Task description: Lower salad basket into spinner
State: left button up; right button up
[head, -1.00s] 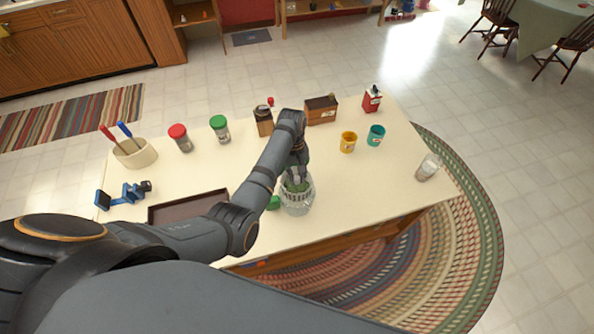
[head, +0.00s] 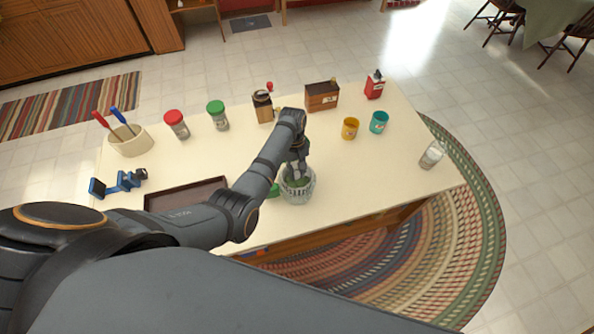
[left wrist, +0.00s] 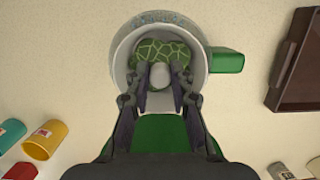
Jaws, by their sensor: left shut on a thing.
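The salad spinner (head: 309,194) is a clear, ribbed bowl near the front edge of the table; its pale rim shows in the left wrist view (left wrist: 119,62). The salad basket, green with a pale net pattern (left wrist: 150,48), sits within the bowl's rim; I cannot tell whether it rests on the bottom. My left gripper (head: 297,172) points down over the bowl. In the left wrist view its fingers (left wrist: 160,76) are shut on the basket at the pale central knob. The fingers hide part of the basket. My right gripper is not in view.
A green block-like part (left wrist: 228,60) sits beside the bowl. A brown tray (head: 160,203) lies left of it. Yellow (head: 350,129) and teal (head: 379,122) cups, a glass jar (head: 432,155) and a brown box (head: 321,97) stand around. The table right of the bowl is clear.

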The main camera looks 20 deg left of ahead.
pick_arm(q)
jog(key=shift+w+a+b+x, duration=0.1)
jog(key=shift+w+b+x, duration=0.05)
jog(key=shift+b+x, duration=0.55)
jog(key=shift+w+a+b+x, duration=0.1)
jog(key=shift+b+x, duration=0.3)
jog(key=shift+x, duration=0.45)
jog(key=shift+w+a+b+x, duration=0.1)
jog(key=shift+w+b+x, duration=0.05)
jog(key=shift+b+x, duration=0.55)
jog(key=o, duration=0.8)
jog(key=shift+f, duration=0.15)
jog(key=shift+c, duration=0.2)
jog(key=c, duration=0.4)
jog(key=p+v, duration=0.4)
jog(key=p, duration=0.1)
jog(key=s+p+v, duration=0.1)
jog(key=p+v, duration=0.1)
jog(key=shift+d+r, duration=0.35)
jog(key=shift+d, duration=0.05)
jog(key=shift+r, duration=0.1)
jog(key=shift+v, duration=1.1)
jog(key=shift+s+d, duration=0.1)
jog(key=shift+s, duration=0.05)
